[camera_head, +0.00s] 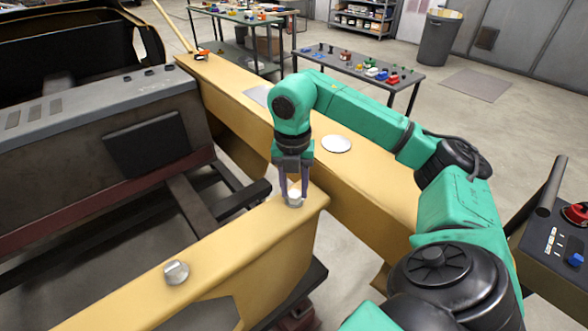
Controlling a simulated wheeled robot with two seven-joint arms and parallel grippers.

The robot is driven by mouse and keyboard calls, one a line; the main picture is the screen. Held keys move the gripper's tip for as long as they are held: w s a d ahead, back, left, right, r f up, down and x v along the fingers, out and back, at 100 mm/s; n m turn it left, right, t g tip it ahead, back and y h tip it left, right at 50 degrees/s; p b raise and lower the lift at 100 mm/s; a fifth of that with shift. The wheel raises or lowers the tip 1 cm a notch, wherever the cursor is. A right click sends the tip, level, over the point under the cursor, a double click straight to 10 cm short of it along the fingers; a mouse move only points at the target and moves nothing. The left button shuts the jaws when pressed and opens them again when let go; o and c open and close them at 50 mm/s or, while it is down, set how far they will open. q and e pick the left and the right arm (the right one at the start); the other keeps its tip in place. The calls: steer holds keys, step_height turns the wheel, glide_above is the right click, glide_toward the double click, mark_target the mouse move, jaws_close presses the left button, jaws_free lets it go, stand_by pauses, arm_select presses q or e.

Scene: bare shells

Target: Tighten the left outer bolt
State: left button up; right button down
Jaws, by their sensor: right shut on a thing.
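My right gripper (293,192) points straight down at the far end of a yellow beam (235,252). Its fingers are shut around a silver bolt (295,200) that sits on the beam's top near its right corner. The fingers hide the sides of this bolt. A second silver bolt (176,271) stands on the same beam, nearer and to the left, with nothing touching it. I cannot tell which of the two is the left outer bolt. My left gripper is not in view.
A dark machine body (90,130) stands at left. Tables with small parts (365,70) and a bin (438,38) are at the back. A control panel (555,240) is at right.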

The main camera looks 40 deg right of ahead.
steer(key=m, duration=0.3)
steer(key=shift+d+r+m, duration=0.1)
steer(key=shift+r+m, duration=0.1)
steer(key=shift+m, duration=0.2)
steer(key=shift+m+p, duration=0.3)
steer(key=shift+m, duration=1.5)
steer(key=c, duration=0.5)
jaws_free()
steer(key=shift+o, duration=0.3)
steer(key=shift+f, duration=0.1)
